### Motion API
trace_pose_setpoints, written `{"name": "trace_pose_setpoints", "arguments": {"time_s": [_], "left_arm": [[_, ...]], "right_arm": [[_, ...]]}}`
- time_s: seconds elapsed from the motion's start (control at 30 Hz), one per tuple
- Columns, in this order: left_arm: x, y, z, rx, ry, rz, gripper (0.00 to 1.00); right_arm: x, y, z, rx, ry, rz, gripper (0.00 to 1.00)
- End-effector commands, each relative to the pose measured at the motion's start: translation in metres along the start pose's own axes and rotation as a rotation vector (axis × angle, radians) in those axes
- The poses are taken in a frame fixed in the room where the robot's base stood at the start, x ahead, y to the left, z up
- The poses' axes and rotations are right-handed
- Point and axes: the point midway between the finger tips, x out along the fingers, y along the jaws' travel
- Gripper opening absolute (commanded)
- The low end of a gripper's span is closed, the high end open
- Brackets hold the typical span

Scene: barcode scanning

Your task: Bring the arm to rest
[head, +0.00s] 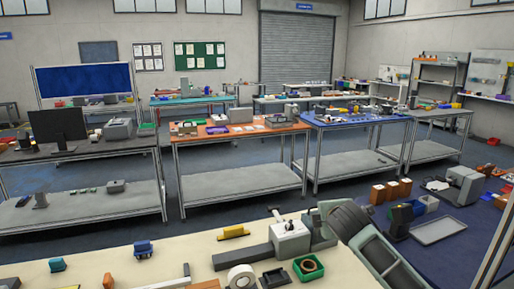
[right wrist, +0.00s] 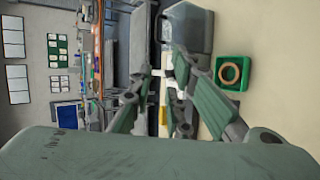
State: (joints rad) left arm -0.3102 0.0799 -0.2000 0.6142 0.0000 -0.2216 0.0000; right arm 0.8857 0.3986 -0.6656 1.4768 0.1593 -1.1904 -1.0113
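My right arm comes in from the lower right in the head view. Its gripper (head: 298,218) is over the grey box-shaped device (head: 290,242) on the cream table. In the right wrist view the two green-grey fingers of this gripper (right wrist: 163,75) stand apart with a gap between them. No held object is clear in the gap; a small pale thing shows beyond the fingertips, and I cannot tell its contact. My left arm and gripper are not in view.
On the cream table (head: 140,272) are a white tape roll (head: 241,277), a green tray (head: 308,268) with a brown ring, a yellow block (head: 233,232) and blue items (head: 143,249). Workbenches stand behind. Boxes and a grey tray (head: 438,231) lie at right.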

Motion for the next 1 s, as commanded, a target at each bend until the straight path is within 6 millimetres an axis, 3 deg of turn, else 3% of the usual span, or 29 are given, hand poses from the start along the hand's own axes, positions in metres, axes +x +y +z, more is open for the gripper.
{"name": "trace_pose_setpoints", "arguments": {"time_s": [0.37,0.57,0.77,0.9,1.0], "left_arm": [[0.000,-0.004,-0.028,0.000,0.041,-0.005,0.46],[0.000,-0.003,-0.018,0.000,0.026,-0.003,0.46],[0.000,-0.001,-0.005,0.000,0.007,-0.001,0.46],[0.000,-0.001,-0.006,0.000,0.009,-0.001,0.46],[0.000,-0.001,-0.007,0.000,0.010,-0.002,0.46]], "right_arm": [[-0.013,-0.091,-0.041,0.181,0.070,-0.112,0.17],[-0.038,-0.170,-0.065,0.366,0.100,-0.223,0.17],[-0.093,-0.273,-0.079,0.669,0.078,-0.388,0.17],[-0.142,-0.337,-0.074,0.889,0.006,-0.499,0.17],[-0.175,-0.373,-0.065,1.027,-0.061,-0.561,0.17]]}}
